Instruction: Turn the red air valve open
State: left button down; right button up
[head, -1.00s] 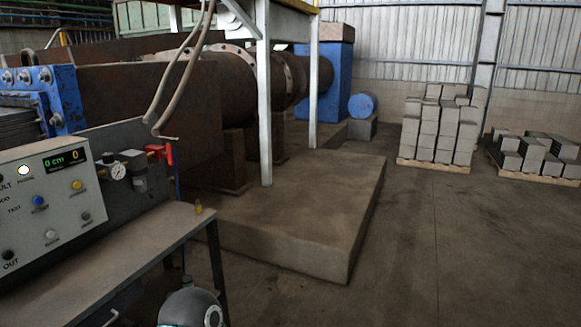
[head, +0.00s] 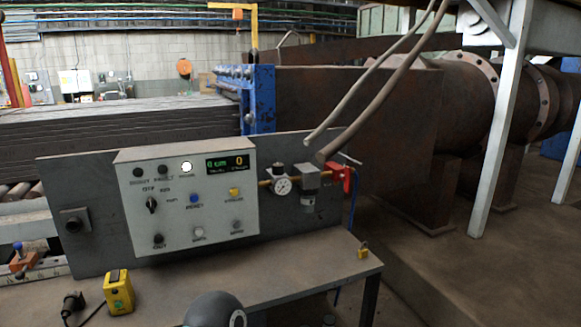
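The red air valve (head: 338,177) is at the right end of the air line, beside the control panel. A blue hose (head: 352,212) hangs down from it. To its left are a grey filter unit (head: 308,185) and a round pressure gauge (head: 282,186). The valve is small in the picture, so I cannot tell how its handle is turned. Neither gripper shows in the head view. A dark rounded part (head: 212,309) at the bottom edge looks like part of my own arm.
The grey control panel (head: 190,205) stands on a bench (head: 280,270). A yellow padlock (head: 363,250) lies near the bench's right corner, and a yellow box (head: 118,292) sits at its left front. A thick hose (head: 385,75) hangs above the valve.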

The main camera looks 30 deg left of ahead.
aim_at(346, 178)
jog(key=u, duration=0.5)
jog(key=i, duration=1.1)
jog(key=u, duration=0.5)
jog(key=k, duration=0.75)
jog(key=u, duration=0.25)
jog(key=i, duration=0.8)
jog(key=z, duration=0.15)
